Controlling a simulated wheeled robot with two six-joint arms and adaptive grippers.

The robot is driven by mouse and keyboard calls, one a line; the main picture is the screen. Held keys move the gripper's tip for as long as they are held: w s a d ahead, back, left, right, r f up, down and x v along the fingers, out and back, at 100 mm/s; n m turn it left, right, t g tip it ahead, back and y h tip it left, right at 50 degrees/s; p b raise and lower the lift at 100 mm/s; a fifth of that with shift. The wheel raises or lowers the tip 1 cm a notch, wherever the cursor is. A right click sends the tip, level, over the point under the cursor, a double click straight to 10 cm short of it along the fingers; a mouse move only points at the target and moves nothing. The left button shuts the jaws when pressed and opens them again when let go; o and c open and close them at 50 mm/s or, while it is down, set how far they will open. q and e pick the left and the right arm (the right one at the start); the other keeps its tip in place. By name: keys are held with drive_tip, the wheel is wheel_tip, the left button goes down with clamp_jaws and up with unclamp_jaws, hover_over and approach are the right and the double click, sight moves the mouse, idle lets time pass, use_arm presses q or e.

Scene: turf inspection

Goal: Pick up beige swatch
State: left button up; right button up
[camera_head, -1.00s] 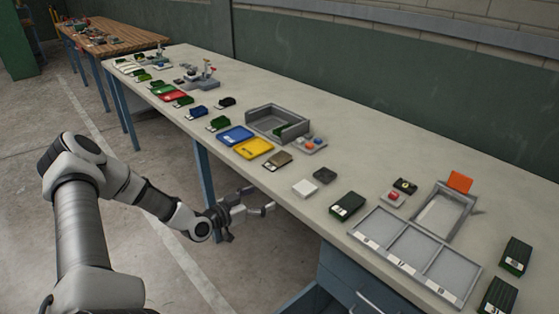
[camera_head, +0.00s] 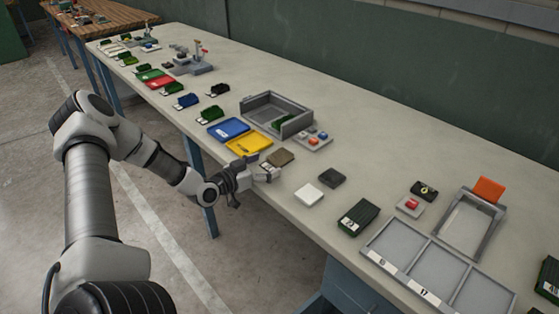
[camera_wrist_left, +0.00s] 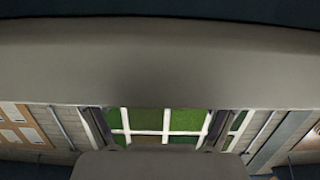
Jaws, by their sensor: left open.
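The beige swatch (camera_head: 281,157) lies flat near the front edge of the table, just right of the yellow tray. My left gripper (camera_head: 268,170) is at the table's front edge, close beside the swatch on its near side. Its jaws are open, and I see nothing held between them. Part of the swatch's near side is hidden by the gripper. In the left wrist view I cannot make out the swatch; a broad grey surface fills much of it. My right gripper is not in view.
The yellow tray (camera_head: 249,143) and blue tray (camera_head: 228,129) lie left of the swatch. A grey open bin (camera_head: 262,103) stands behind.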

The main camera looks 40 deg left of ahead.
sight(279, 156)
use_arm(q)
drive_tip(key=w, duration=0.1)
drive_tip(key=w+b, duration=0.1)
drive_tip(key=w, duration=0.2)
drive_tip(key=shift+w+f, duration=0.2)
drive_tip(key=shift+f, duration=0.2)
drive_tip(key=shift+w+d+r, duration=0.1)
drive_tip(key=shift+w+d, duration=0.05)
drive_tip(key=shift+w, duration=0.3)
drive_tip(key=shift+r, duration=0.1)
drive_tip(key=shift+s, duration=0.15)
drive_tip(key=shift+c, duration=1)
drive_tip(key=c, duration=0.7)
drive_tip(key=shift+r, duration=0.1)
drive_tip(key=shift+r, duration=0.25)
drive_tip(key=s+p, duration=0.3)
drive_tip(key=s, duration=0.3)
drive_tip(key=s+a+p, duration=0.1)
drive_tip(key=s+p, duration=0.3)
drive_tip(key=s, duration=0.2)
drive_tip(key=s+p, duration=0.4)
drive_tip(key=s, duration=0.2)
drive_tip(key=shift+a+f, duration=0.1)
drive_tip(key=shift+a, duration=0.2)
